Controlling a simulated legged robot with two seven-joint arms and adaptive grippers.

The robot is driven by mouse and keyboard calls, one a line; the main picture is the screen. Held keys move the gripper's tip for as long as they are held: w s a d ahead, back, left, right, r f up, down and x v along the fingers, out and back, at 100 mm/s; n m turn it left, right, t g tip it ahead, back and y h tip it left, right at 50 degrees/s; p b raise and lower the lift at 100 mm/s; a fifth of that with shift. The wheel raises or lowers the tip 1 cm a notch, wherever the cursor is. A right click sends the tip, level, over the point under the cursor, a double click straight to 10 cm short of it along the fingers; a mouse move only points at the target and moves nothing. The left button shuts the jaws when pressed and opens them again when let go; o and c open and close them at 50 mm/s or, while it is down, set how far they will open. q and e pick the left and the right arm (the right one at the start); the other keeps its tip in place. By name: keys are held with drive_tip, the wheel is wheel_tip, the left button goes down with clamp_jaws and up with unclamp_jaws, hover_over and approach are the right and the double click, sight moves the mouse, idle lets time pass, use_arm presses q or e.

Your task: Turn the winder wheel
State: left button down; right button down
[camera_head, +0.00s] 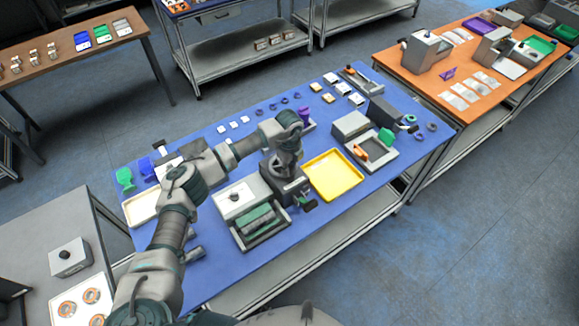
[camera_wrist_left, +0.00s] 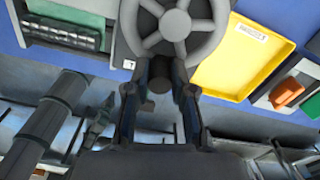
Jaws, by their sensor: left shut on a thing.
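The winder wheel (camera_wrist_left: 175,24) is a grey spoked wheel at the top of the left wrist view, with a short round handle at its lower rim. My left gripper (camera_wrist_left: 160,76) is at this lower rim, its two dark fingers on either side of the handle and shut on it. In the head view my left arm reaches across the blue table and bends down onto the grey winder unit (camera_head: 290,190), left of the yellow tray. My wrist covers most of the wheel there. My right gripper is not in view.
The yellow tray (camera_head: 333,158) lies just right of the winder and looks empty. A grey fixture with an orange part (camera_head: 361,152) stands farther right. Small parts line the back of the blue table (camera_head: 240,262).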

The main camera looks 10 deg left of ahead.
sight(271, 162)
use_arm(q)
drive_tip(key=shift+a+m, duration=0.15)
drive_tip(key=shift+m, duration=0.15)
